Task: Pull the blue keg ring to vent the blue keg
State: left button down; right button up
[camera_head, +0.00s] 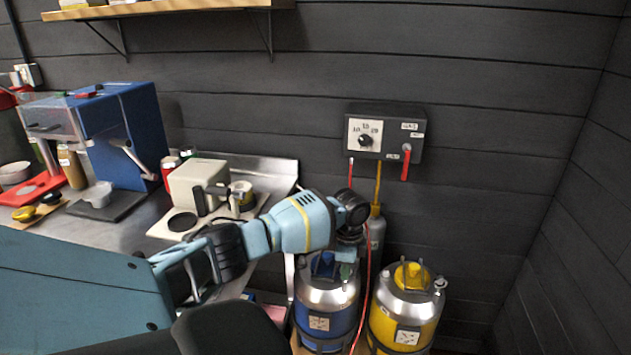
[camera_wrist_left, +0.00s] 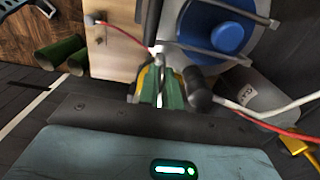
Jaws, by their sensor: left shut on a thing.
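My left gripper (camera_head: 347,248) points down at the right side of the keg's top. In the wrist view its fingers (camera_wrist_left: 158,80) are closed on a small pale part beside the keg top, apparently the blue keg ring; the fingers hide most of it. My right gripper is not in view.
A yellow keg (camera_head: 405,310) stands close on the right. A grey cylinder (camera_head: 376,235) is behind. A red hose (camera_head: 367,290) hangs between the kegs. The wall box (camera_head: 385,132) has a dial and red lever. A steel counter (camera_head: 125,232) with machines lies left.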

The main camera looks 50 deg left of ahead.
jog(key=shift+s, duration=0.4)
pick_arm(q)
jog(key=shift+r, duration=0.1)
jog(key=shift+r+p, duration=0.35)
jog(key=shift+r, duration=0.15)
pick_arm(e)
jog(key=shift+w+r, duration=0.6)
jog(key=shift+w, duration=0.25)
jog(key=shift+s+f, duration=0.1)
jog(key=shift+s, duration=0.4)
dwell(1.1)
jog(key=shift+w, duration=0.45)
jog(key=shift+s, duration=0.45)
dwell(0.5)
